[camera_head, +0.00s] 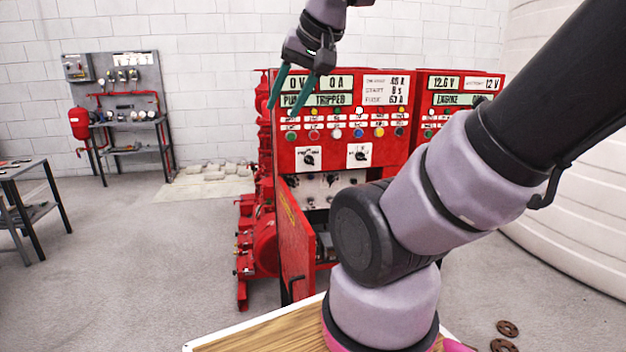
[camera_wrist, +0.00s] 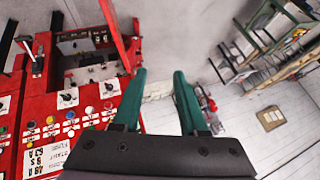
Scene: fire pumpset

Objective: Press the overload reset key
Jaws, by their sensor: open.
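The red pump control panel (camera_head: 342,112) stands ahead, with displays that read 0 V, 0 A and TRIPPED. It has rows of coloured lamps and buttons and two rotary switches (camera_head: 308,159). Below them is an open compartment (camera_head: 320,187) with grey fittings; it also shows in the wrist view (camera_wrist: 92,68). I cannot make out which small part is the overload reset key. My gripper (camera_head: 289,104) has two teal fingers, apart and empty, in front of the panel's upper left. In the wrist view the fingertips (camera_wrist: 160,74) point past the panel's side toward the floor.
The red cabinet door (camera_head: 293,237) hangs open below the panel, jutting toward me. A second red panel (camera_head: 458,88) adjoins on the right, partly behind my arm. Red pipework (camera_head: 264,225) stands at left. A gauge rack (camera_head: 115,105) is by the far wall. The left floor is mostly clear.

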